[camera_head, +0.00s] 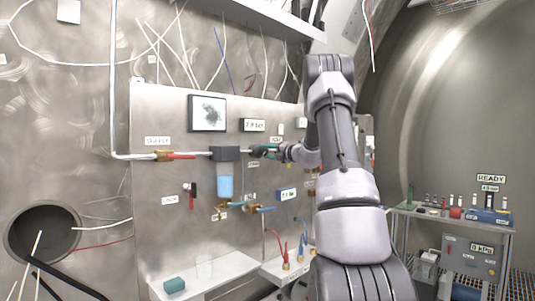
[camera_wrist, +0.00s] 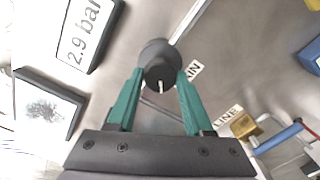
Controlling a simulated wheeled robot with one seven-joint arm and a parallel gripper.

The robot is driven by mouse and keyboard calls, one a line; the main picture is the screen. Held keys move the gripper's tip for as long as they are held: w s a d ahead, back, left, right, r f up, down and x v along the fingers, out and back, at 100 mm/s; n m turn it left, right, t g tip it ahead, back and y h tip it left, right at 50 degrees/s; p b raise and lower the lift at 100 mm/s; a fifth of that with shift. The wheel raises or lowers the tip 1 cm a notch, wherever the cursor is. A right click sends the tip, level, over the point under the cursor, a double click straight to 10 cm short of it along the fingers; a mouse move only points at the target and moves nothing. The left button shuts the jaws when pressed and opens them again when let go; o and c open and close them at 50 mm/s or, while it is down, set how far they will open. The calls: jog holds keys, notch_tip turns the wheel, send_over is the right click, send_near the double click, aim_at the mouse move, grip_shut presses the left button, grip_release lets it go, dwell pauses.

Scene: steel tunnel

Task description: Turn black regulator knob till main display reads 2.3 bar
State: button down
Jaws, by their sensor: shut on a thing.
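The black regulator knob (camera_wrist: 158,53) is in the upper middle of the wrist view, with a short white mark on its face. My gripper (camera_wrist: 161,77) has its green fingers closed on either side of the knob, gripping it. In the head view my gripper (camera_head: 265,151) reaches the panel just right of the filter unit (camera_head: 225,175) with a blue bowl; my fingers and wrist mostly hide the knob there. The main display (camera_wrist: 85,33) reads 2.9 bar in the wrist view, tilted. It also shows above my gripper in the head view (camera_head: 253,125), small and blurred.
A dark-framed picture screen (camera_head: 207,113) is left of the display. A red-handled supply valve (camera_head: 165,156) sits on the left pipe. Brass fittings with a blue handle (camera_wrist: 245,125) are below right of the knob. A trolley (camera_head: 450,222) with instruments stands at the right.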

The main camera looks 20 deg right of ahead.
jog(key=shift+f, duration=0.2)
jog(key=shift+c, duration=1.5)
grip_release()
jog(key=shift+r, duration=0.1)
jog(key=shift+s, duration=0.1)
jog(key=v, duration=1)
jog(key=shift+s, duration=0.35)
jog(key=shift+d, duration=0.15)
